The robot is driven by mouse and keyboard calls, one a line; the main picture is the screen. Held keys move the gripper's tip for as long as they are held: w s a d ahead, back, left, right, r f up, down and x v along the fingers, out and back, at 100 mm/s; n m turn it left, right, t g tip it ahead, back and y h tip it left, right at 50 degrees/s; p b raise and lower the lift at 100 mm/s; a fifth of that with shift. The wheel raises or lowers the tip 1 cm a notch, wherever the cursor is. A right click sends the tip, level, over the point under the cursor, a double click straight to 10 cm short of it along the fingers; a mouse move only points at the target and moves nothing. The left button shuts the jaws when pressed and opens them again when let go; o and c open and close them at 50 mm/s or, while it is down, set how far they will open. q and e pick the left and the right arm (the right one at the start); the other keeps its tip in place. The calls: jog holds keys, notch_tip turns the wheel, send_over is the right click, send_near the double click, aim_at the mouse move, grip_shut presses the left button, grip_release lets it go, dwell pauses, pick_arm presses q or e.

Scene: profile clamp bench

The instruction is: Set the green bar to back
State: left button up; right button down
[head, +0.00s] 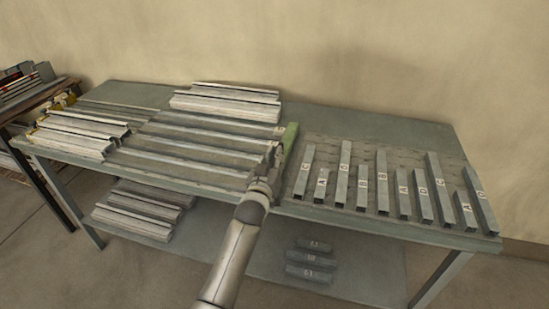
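The green bar (290,138) is a short green piece on the bench, between the long profiles and the lettered grey bars. It lies along the bench's depth, and its near part is partly hidden by my gripper. My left gripper (272,158) reaches up from the bottom of the head view and is at the near left side of the green bar. It looks close to or touching the bar, but I cannot tell whether its fingers are closed on it. My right gripper is not in view.
Long profiles (205,136) lie across the bench (395,122) to the left, with a stack (225,101) behind them. Several lettered grey bars (364,188) lie to the right. The lower shelf (360,266) holds more profiles and short blocks (308,258). A wall stands behind.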

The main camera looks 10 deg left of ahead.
pick_arm(q)
jog(key=shift+o, duration=1.3)
jog(key=shift+d+r, duration=0.15)
jog(key=shift+d, duration=0.1)
jog(key=shift+o, duration=0.5)
jog(key=shift+s+d+f, duration=0.2)
jog(key=shift+s, duration=0.15)
jog(key=s+a, duration=0.1)
jog(key=s, duration=1)
jog(key=shift+s+a, duration=0.15)
jog(key=shift+s, duration=0.05)
